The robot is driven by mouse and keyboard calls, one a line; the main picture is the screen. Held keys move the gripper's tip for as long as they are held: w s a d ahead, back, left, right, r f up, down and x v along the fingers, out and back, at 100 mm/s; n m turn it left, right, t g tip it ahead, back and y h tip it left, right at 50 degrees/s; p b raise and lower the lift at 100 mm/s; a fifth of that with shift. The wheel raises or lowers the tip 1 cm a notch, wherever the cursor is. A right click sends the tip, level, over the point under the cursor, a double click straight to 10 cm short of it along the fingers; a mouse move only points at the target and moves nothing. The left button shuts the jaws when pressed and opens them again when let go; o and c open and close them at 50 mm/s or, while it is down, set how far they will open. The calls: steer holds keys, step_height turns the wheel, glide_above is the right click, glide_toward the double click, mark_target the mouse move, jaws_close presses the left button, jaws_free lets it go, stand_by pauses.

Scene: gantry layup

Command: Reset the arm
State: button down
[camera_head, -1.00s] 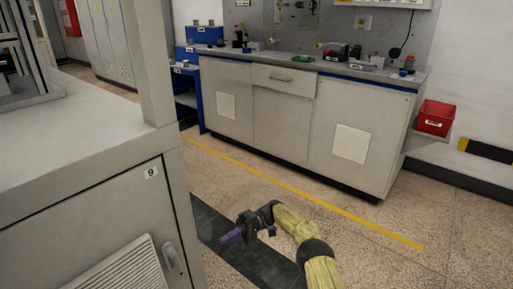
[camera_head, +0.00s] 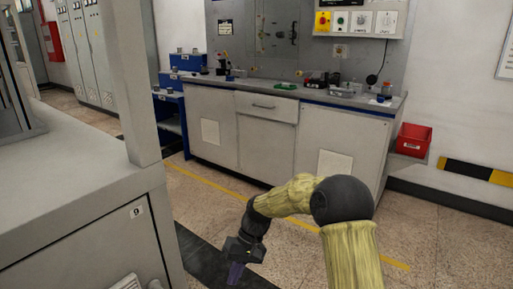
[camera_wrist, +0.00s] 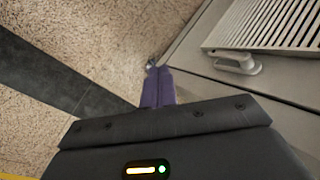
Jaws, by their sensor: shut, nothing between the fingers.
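My gripper (camera_head: 236,272) hangs low and points down in the head view, at the end of my bent arm. Its purple fingers are shut, with nothing between them. In the wrist view the closed fingers (camera_wrist: 157,88) reach out over the speckled floor, close beside a grey cabinet's lower front. My arm's elbow is raised, with the upper part rising at the bottom right of the head view.
A grey cabinet marked 9 (camera_head: 90,245) stands close on the left; its handle (camera_wrist: 236,64) and vent show in the wrist view. Open floor (camera_head: 415,225) lies at right.

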steer(key=s+d+r+m+t+h+p, duration=0.1)
steer(key=s+d+r+m+t+h, duration=0.2)
steer(key=s+d, duration=0.65)
steer(key=s+d+r+m+t+h+p, duration=0.15)
steer(key=s+d+r+t, duration=0.35)
steer(key=d, duration=0.7)
step_height(320, 180, up, 38)
steer(key=s+g+p, duration=0.1)
steer(key=p, duration=3.7)
steer(key=shift+s+r, duration=0.2)
steer(key=shift+s, duration=0.05)
